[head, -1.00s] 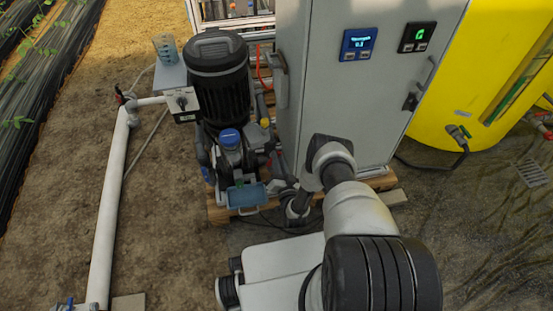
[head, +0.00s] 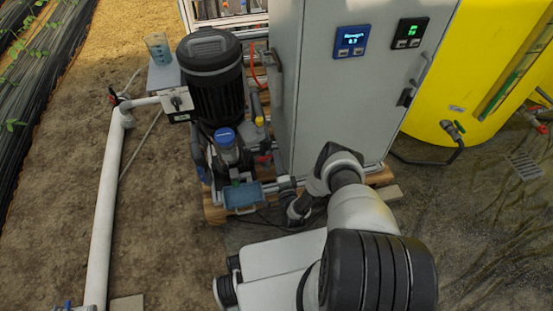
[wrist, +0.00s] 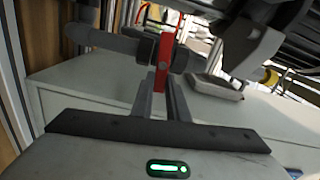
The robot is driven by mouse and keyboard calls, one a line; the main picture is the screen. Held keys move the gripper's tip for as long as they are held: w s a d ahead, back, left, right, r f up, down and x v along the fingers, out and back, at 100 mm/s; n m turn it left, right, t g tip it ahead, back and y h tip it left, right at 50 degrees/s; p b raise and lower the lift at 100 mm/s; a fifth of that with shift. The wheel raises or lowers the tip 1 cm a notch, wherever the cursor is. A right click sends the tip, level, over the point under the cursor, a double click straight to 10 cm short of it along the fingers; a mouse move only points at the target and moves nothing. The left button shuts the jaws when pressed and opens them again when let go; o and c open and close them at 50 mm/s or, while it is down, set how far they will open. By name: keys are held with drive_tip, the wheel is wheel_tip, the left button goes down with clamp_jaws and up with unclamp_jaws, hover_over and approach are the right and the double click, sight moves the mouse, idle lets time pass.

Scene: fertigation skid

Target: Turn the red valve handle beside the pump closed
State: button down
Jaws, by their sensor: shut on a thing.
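In the wrist view the red valve handle (wrist: 164,58) stands upright across a dark horizontal pipe (wrist: 115,42). My gripper (wrist: 162,88) is shut on the handle, with one finger on each side of its lower part. In the head view the dark pump (head: 216,80) stands left of the grey cabinet. My arm reaches down to the low pipework between pump and cabinet. My fingers and the held handle cannot be made out clearly there.
The grey cabinet (head: 345,95) stands close behind my arm. A yellow tank (head: 450,85) is at the right. A white pipe (head: 106,205) runs along the left. Bare ground lies left of the pump.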

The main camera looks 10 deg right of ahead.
drive_tip(key=shift+w+m, duration=0.15)
drive_tip(key=shift+m, duration=0.45)
drive_tip(key=shift+d, duration=0.1)
drive_tip(key=c, duration=1.9)
unclamp_jaws()
drive_tip(key=shift+c, duration=0.2)
drive_tip(key=shift+o, duration=1.1)
drive_tip(key=shift+f, duration=0.1)
drive_tip(key=shift+s, duration=0.2)
